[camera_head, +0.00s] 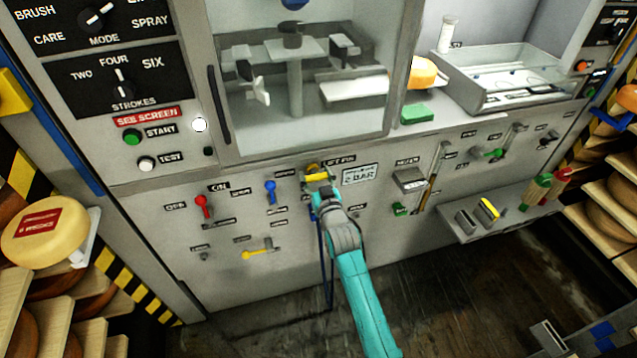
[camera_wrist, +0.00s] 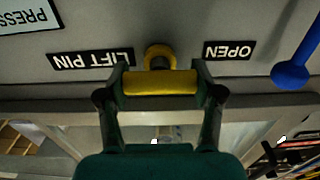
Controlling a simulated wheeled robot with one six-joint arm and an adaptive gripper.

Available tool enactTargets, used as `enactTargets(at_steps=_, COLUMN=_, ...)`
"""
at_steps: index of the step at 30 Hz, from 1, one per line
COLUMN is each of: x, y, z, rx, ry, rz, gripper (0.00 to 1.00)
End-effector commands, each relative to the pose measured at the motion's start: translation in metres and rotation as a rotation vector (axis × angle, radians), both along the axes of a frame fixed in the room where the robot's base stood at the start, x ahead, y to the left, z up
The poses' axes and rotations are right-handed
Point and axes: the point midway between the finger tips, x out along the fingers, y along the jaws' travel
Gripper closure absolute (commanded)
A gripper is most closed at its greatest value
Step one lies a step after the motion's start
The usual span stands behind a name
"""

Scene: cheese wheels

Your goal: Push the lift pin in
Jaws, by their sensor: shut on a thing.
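The lift pin (camera_wrist: 160,83) has a yellow bar-shaped handle, with a yellow ring behind it at the panel. My gripper (camera_wrist: 159,79) is shut on the handle, one finger at each end of it. In the head view the yellow pin (camera_head: 313,168) shows at the tip of my gripper (camera_head: 319,181), just below the glass-fronted chamber. The LIFT PIN label (camera_wrist: 91,61) is beside it in the wrist view. My gripper hides part of the pin, and I cannot tell how deep it sits.
A blue lever (camera_head: 270,190) is left of the pin and also shows in the wrist view (camera_wrist: 291,75). A red lever (camera_head: 203,206) and a yellow lever (camera_head: 262,252) are on the same panel. A shelf (camera_head: 500,222) juts out at right. Cheese racks flank the machine.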

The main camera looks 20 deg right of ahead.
Motion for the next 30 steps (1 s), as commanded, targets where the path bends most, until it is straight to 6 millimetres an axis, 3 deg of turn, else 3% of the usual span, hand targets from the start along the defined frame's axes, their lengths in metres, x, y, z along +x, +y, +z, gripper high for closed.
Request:
enactTargets(at_steps=7, x=0.002, y=0.000, z=0.001, rx=0.000, ry=-0.001, rz=0.000, gripper=0.97)
enactTargets(at_steps=8, x=0.002, y=0.000, z=0.001, rx=0.000, ry=-0.001, rz=0.000, gripper=0.32)
enactTargets(at_steps=11, x=0.002, y=0.000, z=0.002, rx=0.000, ry=-0.002, rz=0.000, gripper=0.08)
enactTargets(at_steps=23, x=-0.002, y=0.000, z=0.001, rx=0.000, ry=-0.001, rz=0.000, gripper=0.08)
enactTargets(at_steps=30, x=-0.032, y=0.000, z=0.000, rx=0.000, ry=0.000, rz=0.000, gripper=0.08)
